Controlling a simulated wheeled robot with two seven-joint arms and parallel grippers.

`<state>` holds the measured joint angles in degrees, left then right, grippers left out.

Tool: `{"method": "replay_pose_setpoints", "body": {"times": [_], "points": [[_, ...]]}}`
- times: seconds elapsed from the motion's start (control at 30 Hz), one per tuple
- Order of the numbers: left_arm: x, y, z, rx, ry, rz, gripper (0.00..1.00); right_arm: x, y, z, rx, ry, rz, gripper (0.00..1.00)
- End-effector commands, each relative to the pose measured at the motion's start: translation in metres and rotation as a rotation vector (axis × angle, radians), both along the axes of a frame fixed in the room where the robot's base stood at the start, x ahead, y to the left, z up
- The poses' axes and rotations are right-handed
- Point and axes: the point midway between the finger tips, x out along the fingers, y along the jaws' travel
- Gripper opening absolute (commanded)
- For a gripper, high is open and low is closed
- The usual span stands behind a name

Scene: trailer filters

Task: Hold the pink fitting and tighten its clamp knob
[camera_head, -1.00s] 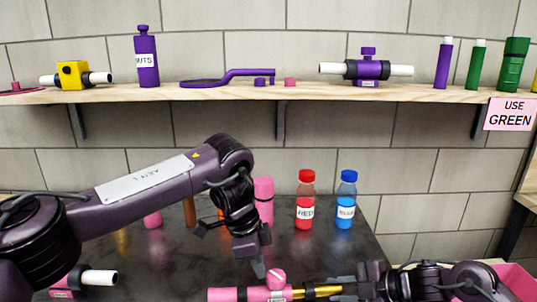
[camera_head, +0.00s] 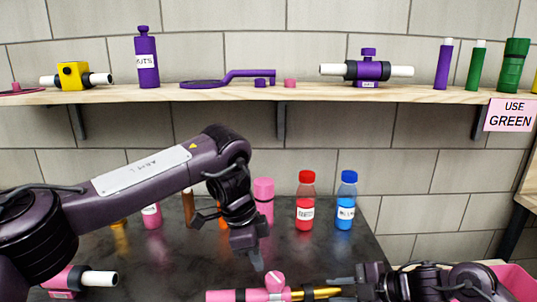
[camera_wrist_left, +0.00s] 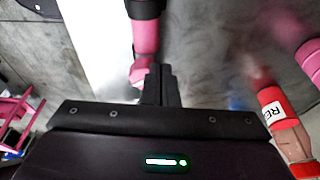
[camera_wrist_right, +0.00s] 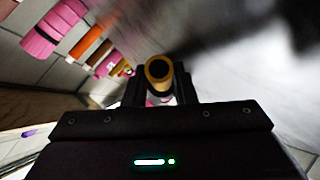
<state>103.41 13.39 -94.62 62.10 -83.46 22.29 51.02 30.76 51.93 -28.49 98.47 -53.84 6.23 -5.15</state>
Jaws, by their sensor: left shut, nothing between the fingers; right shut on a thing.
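The pink fitting (camera_head: 225,296) lies low in the head view, with a pink clamp knob (camera_head: 275,282) on top and a gold tube (camera_head: 310,293) running out of its right end. My left gripper (camera_head: 258,265) is shut and empty, pointing down just above and left of the knob. In the left wrist view its fingertips (camera_wrist_left: 159,72) are close beside the knob (camera_wrist_left: 140,70); I cannot tell if they touch. My right gripper (camera_head: 342,285) is shut on the gold tube, whose round end (camera_wrist_right: 158,70) faces the right wrist camera.
Another pink fitting with a white pipe (camera_head: 98,278) is at lower left. A shelf (camera_head: 230,94) with fittings and bottles hangs above. A pink bin (camera_head: 518,281) is at right.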

Motion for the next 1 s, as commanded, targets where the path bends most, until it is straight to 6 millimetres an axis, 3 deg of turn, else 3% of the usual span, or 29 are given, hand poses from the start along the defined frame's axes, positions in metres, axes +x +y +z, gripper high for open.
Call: {"method": "replay_pose_setpoints", "body": {"times": [0.37, 0.73, 1.0], "points": [[0.0, 0.001, 0.039, 0.004, 0.0, 0.001, 0.0, 0.001, -0.002, 0.001, -0.001, -0.001, -0.005, 0.0], [-0.001, 0.002, 0.04, -0.006, 0.005, 0.001, 0.0, 0.002, -0.002, 0.001, -0.002, -0.001, -0.007, 0.0], [-0.02, 0.005, 0.041, -0.175, 0.024, 0.0, 0.0, 0.002, -0.002, 0.0, -0.002, -0.001, -0.007, 0.0]]}}
